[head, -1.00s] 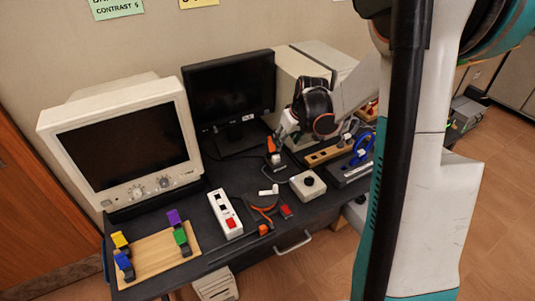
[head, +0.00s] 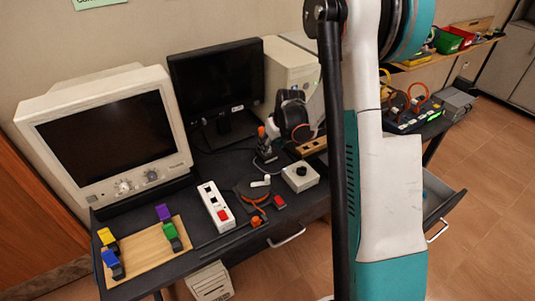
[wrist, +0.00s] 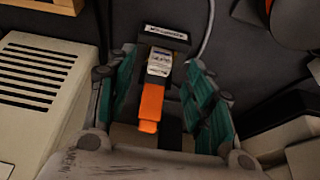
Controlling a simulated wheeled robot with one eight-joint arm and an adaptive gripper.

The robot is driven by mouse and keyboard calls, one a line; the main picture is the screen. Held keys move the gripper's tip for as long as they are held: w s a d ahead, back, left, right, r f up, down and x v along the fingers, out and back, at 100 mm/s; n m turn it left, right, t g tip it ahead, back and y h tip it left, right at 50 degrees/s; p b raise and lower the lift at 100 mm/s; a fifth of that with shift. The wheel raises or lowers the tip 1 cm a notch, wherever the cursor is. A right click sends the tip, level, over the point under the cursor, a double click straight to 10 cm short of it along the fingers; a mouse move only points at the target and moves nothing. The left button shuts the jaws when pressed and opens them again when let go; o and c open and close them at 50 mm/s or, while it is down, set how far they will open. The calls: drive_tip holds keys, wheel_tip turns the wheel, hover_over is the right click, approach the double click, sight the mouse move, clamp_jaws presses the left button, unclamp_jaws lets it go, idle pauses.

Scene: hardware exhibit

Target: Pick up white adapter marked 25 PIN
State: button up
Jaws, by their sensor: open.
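In the wrist view, a piece with a dark head, a pale labelled middle (wrist: 159,62) and an orange tail (wrist: 150,105) lies between the fingers of my gripper (wrist: 162,72). The print is too small to read, so I cannot tell whether it is the 25 PIN adapter. My gripper is open, with teal-padded fingers on either side of the piece and dark gaps beside it. In the head view, my gripper (head: 273,130) is low over the back of the desk, by the orange part (head: 261,132). A small white piece (head: 261,182) lies nearer the front.
The dark desk (head: 195,232) holds a beige monitor (head: 105,135), black monitor (head: 215,85), white switch box (head: 216,207), joystick box (head: 300,177) and wooden board with coloured blocks (head: 140,255). A vented beige case (wrist: 40,90) stands close left of my gripper. A cable runs beside the piece.

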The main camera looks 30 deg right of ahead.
sight(269, 155)
drive_tip(key=b+x, duration=0.1)
drive_tip(key=x, duration=0.2)
drive_tip(key=shift+w+f, duration=0.2)
drive_tip(key=shift+w, duration=0.05)
drive_tip(key=c, duration=1.1)
drive_tip(key=shift+r, duration=0.1)
